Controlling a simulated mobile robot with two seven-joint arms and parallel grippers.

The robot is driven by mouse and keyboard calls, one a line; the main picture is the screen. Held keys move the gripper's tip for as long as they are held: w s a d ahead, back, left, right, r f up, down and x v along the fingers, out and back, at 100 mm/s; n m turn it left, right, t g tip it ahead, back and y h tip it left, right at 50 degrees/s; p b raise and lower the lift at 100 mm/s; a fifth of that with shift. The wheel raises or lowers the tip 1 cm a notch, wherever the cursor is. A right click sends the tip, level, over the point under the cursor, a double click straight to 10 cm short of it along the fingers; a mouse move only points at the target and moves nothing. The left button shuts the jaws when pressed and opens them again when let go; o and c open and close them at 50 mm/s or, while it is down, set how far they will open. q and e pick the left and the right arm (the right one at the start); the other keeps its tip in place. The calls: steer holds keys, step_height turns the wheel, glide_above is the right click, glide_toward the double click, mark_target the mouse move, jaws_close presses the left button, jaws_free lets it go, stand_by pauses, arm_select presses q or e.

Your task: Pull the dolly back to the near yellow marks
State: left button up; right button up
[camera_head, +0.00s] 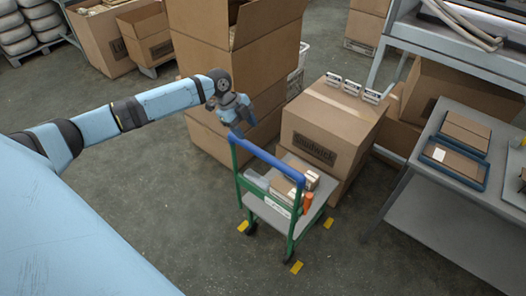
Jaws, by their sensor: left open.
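The dolly (285,214) has a green frame, a grey deck and a blue push handle (265,158). Small boxes and an orange item (308,203) ride on it. My left arm reaches in from the left, and my left gripper (236,128) is open at the left end of the blue handle. I cannot tell whether its fingers touch the handle or straddle it. My right gripper is out of view.
A large labelled carton (325,135) stands just behind the dolly, and a tall open carton (235,60) stands behind my left gripper. A grey workbench (420,215) with blue trays is on the right. The floor (345,270) in front of the dolly is clear.

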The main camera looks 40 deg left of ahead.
mark_target(261, 152)
arm_select(q)
steer(key=p+x, duration=0.1)
steer(key=x, duration=1)
steer(key=shift+d, duration=0.1)
jaws_close()
